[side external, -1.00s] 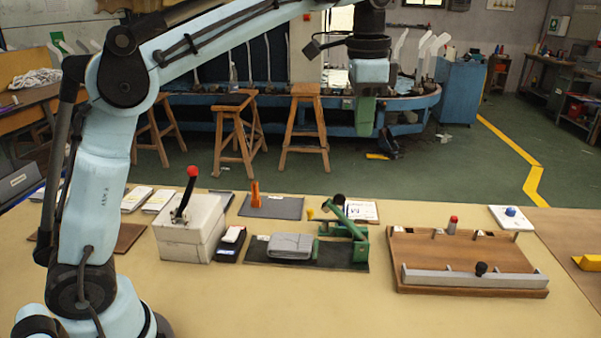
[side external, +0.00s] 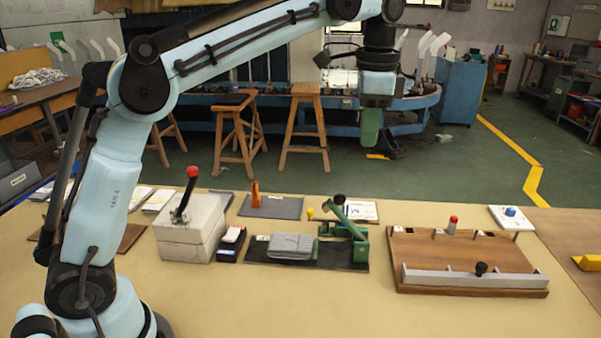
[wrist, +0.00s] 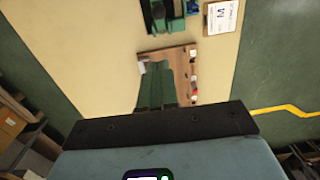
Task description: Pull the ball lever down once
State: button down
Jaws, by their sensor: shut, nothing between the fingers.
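The ball lever is a black lever with a red ball on top (side external: 192,172), rising from a white box (side external: 189,232) at the left of the table in the side view. It leans up and to the right. In the wrist view the green fingers (wrist: 166,88) show over the wooden board. The lever is not in the wrist view.
A green clamp device (side external: 345,225) and folded grey cloth (side external: 291,246) sit on a dark mat mid-table. A wooden board with a metal rail (side external: 474,281) lies to the right. A small dark device (side external: 231,244) stands beside the white box. The front of the table is clear.

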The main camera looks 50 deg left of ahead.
jog(key=shift+s+a+f, duration=0.25)
jog(key=shift+a+f, duration=0.15)
jog(key=shift+f, duration=1.45)
jog(key=shift+s+a+f, duration=0.25)
jog(key=shift+a+f, duration=0.15)
jog(key=shift+f, duration=1.4)
jog(key=shift+s+a+f, duration=0.25)
jog(key=shift+a+f, duration=0.15)
jog(key=shift+f, duration=1.45)
jog(key=shift+s+a, duration=0.1)
